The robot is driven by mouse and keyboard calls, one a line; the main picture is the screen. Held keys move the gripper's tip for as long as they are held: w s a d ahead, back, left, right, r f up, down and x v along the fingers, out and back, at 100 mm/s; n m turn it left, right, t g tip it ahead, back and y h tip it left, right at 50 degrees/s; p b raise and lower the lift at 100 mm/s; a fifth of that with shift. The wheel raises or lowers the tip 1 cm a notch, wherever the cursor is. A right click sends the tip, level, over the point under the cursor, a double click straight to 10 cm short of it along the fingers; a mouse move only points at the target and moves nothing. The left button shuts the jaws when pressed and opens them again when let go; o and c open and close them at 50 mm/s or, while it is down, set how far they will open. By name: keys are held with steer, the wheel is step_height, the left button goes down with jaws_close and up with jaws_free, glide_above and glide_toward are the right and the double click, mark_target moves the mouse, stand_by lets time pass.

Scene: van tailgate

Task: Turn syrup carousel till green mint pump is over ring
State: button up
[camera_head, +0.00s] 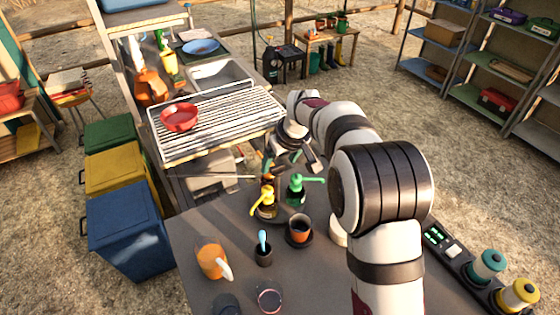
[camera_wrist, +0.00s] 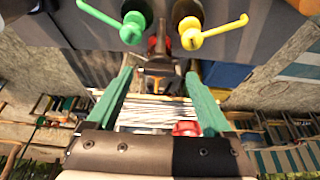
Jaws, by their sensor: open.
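The green mint pump (camera_head: 297,188) stands on the back right of the syrup carousel, its spout pointing right; in the wrist view the green pump (camera_wrist: 132,28) is at the upper left. A yellow pump (camera_head: 265,203) stands to its left, also seen in the wrist view (camera_wrist: 190,33). The carousel plate is mostly hidden under the bottles. A brown cup (camera_head: 300,226) stands on a dark round base in front of the green pump; I cannot tell whether this base is the ring. My gripper (camera_wrist: 157,88) is open behind the bottles, with a dark, reddish-topped item (camera_wrist: 157,50) beyond its fingers.
On the counter (camera_head: 205,225) stand an orange pitcher (camera_head: 212,259), a dark cup with a blue stirrer (camera_head: 263,253) and a glass (camera_head: 269,297). A wire rack (camera_head: 215,118) with a red bowl (camera_head: 180,117) lies behind. A control strip (camera_head: 450,255) is at right.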

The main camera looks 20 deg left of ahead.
steer(key=shift+w+a+f, duration=0.15)
steer(key=shift+f, duration=0.4)
steer(key=shift+c, duration=0.3)
jaws_close()
